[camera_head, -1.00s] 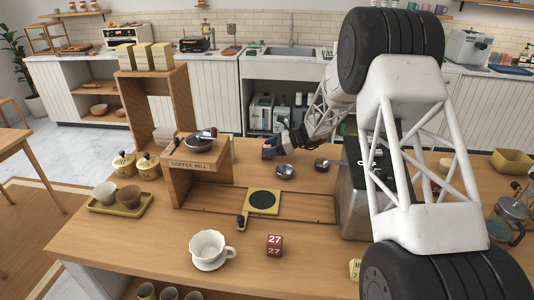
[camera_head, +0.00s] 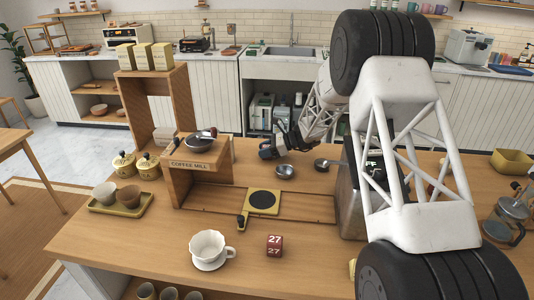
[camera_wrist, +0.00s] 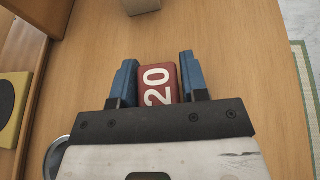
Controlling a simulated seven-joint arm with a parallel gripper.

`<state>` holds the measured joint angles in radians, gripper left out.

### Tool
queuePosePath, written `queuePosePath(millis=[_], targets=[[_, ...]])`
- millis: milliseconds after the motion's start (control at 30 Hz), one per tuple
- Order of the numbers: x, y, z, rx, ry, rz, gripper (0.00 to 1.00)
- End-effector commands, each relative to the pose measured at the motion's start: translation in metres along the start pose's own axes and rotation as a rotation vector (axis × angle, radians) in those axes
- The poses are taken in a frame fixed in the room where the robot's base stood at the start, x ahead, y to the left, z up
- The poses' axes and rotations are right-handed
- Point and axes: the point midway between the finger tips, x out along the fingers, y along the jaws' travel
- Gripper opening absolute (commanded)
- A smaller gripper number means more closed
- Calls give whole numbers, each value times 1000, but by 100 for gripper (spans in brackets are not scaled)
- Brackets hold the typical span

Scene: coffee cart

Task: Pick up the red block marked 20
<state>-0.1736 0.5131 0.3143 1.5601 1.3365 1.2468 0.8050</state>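The red block marked 20 (camera_wrist: 158,84) shows in the wrist view, with white digits on its upper face. My gripper (camera_wrist: 159,70) has its two blue fingers on either side of the block. A thin gap shows at the right finger. The left finger looks very close to or touching the block. In the head view my gripper (camera_head: 268,152) is low at the counter's far edge, behind a small metal bowl. The block is hidden there by the fingers. A second red block marked 27 (camera_head: 274,246) sits near the counter's front.
A white cup (camera_head: 208,246) on a saucer is left of the 27 block. The coffee mill stand (camera_head: 198,180), a yellow pad (camera_head: 262,201) and small metal bowls (camera_head: 285,171) are nearby. A metal machine (camera_head: 352,195) stands right, under my arm. In the wrist view a pale object (camera_wrist: 140,5) lies beyond the block.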

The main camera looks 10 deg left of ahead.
Motion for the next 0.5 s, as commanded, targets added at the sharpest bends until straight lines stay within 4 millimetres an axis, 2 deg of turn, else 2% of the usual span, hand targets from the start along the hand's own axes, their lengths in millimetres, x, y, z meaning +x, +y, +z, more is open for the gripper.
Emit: queuePosePath(millis=[33, 200, 500], targets=[[0, 0, 0, 0, 0, 0, 33], [0, 0, 0, 0, 0, 0, 10], [-1, 0, 2, -1, 0, 0, 10]])
